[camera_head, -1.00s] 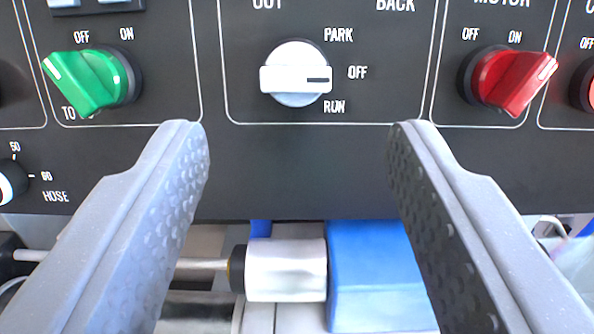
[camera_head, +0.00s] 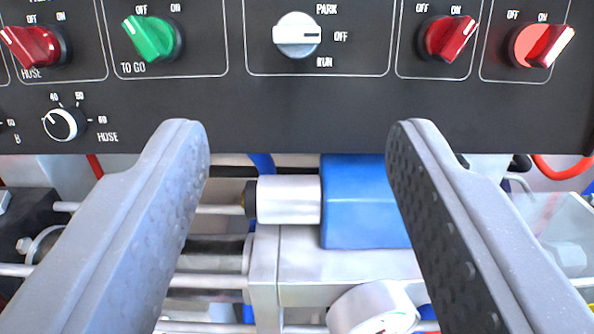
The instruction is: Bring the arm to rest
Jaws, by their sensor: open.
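My gripper (camera_head: 298,135) is open and empty. Its two grey fingers reach up from the lower corners of the picture, wide apart, with textured inner faces. The black control panel (camera_head: 300,115) spans the top of the view, beyond the fingertips. The white selector knob (camera_head: 297,35) sits above the gap between the fingers, its dark mark toward OFF. Nothing is held between the fingers.
A green knob (camera_head: 152,40) and red knobs (camera_head: 447,38) line the panel, with a small HOSE dial (camera_head: 62,124) lower left. Below the panel are a blue block (camera_head: 362,200), a silver cylinder (camera_head: 288,199) and metal rods. A red hose (camera_head: 562,170) shows at right.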

